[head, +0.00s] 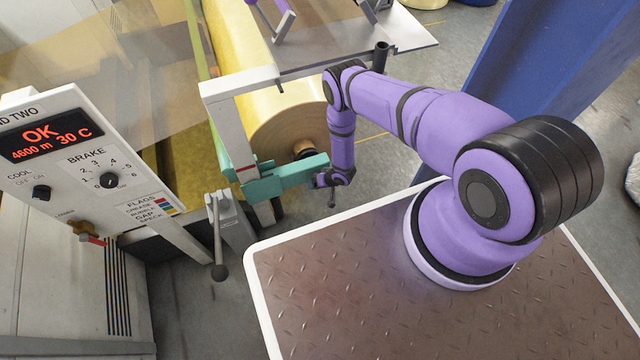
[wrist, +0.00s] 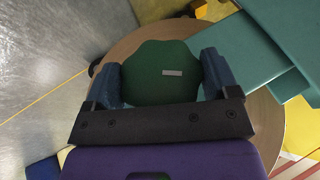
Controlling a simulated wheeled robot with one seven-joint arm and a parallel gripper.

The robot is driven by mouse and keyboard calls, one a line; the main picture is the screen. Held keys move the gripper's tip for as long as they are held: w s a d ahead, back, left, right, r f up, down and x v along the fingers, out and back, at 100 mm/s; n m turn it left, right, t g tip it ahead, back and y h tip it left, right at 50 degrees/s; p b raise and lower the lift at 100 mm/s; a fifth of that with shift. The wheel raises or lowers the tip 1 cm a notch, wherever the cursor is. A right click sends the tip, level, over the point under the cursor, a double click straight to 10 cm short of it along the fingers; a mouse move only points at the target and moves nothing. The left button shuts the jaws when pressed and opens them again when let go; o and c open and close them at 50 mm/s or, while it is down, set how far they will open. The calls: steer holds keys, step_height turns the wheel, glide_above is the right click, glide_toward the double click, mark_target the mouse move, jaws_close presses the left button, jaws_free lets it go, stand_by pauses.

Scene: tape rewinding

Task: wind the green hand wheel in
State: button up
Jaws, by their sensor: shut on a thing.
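The green hand wheel (wrist: 150,82) fills the middle of the wrist view, a rounded lobed knob with a small pale mark on its face. My gripper (wrist: 160,64) is shut on it, with one blue-grey finger against its left side and one against its right. In the head view my gripper (head: 320,179) is small and partly hidden at the end of my purple arm, by the teal bracket (head: 285,179). I cannot make out the wheel there. The large roll's round end (wrist: 268,125) lies behind the wheel.
A white frame post (head: 232,150) and a metal plate (head: 345,45) stand close to my arm. A lever with a dark knob (head: 220,270) hangs at the front. The control panel (head: 85,165) at left reads OK, 4600 m, 30 C. Grey floor (head: 425,50) is open behind.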

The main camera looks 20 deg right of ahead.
steer(key=shift+d+m+y, duration=0.1)
steer(key=shift+m+y, duration=0.3)
steer(key=shift+y, duration=1.4)
steer(key=o, duration=0.8)
steer(key=v, duration=1)
steer(key=shift+s+d, duration=0.3)
steer(key=shift+s, duration=0.05)
